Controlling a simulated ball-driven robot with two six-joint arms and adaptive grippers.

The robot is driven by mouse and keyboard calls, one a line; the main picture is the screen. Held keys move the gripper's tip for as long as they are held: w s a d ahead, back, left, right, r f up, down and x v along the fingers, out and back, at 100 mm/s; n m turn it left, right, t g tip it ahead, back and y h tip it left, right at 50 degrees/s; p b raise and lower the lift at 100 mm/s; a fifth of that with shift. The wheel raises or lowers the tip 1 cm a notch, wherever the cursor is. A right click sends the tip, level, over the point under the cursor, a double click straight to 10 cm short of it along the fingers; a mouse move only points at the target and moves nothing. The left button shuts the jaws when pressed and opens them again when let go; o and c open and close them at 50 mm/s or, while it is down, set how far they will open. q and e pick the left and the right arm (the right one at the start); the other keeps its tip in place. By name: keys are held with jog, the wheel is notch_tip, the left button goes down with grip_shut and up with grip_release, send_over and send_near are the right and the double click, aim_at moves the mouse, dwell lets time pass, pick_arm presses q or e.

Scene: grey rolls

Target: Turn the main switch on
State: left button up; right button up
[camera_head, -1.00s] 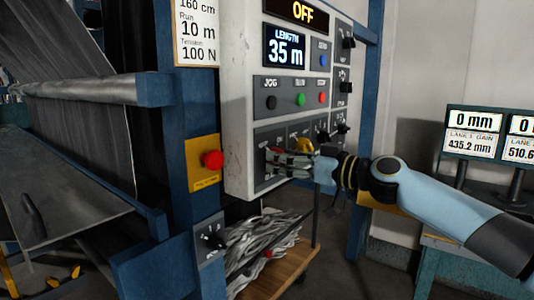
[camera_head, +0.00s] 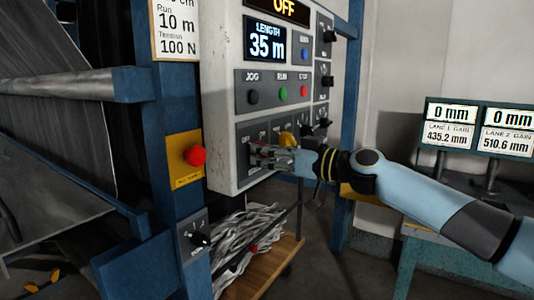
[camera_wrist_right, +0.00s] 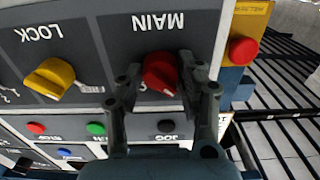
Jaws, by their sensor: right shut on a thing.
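The main switch is a red rotary knob (camera_wrist_right: 160,73) under the upside-down label MAIN in the right wrist view. My right gripper (camera_wrist_right: 160,82) has its two fingers on either side of the knob and is shut on it. In the head view my right gripper (camera_head: 262,154) reaches the lower left of the control panel (camera_head: 222,110), and its fingers mostly hide the knob. The display (camera_head: 282,9) at the panel's top reads OFF. The knob's exact angle is hard to tell. My left gripper is not in view.
A yellow LOCK knob (camera_wrist_right: 50,78) sits beside the main switch. Jog, run and stop buttons (camera_head: 282,93) are above it. A red emergency button (camera_head: 194,156) is on the blue post to the left. A cart with grey strips (camera_head: 245,240) stands below the panel.

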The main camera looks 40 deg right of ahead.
jog(key=shift+m, duration=0.3)
jog(key=m+b, duration=0.1)
jog(key=m, duration=0.1)
jog(key=shift+m, duration=0.4)
jog(key=m+b, duration=0.1)
jog(key=m, duration=0.3)
jog(key=shift+m, duration=0.3)
jog(key=m, duration=0.4)
jog(key=shift+r+m, duration=0.1)
jog(key=shift+m, duration=0.2)
jog(key=m+p, duration=0.1)
jog(key=m, duration=0.4)
jog(key=shift+p, duration=0.3)
jog(key=shift+m, duration=0.3)
jog(key=o, duration=1.2)
jog(key=shift+d, duration=0.1)
jog(key=shift+c, duration=0.2)
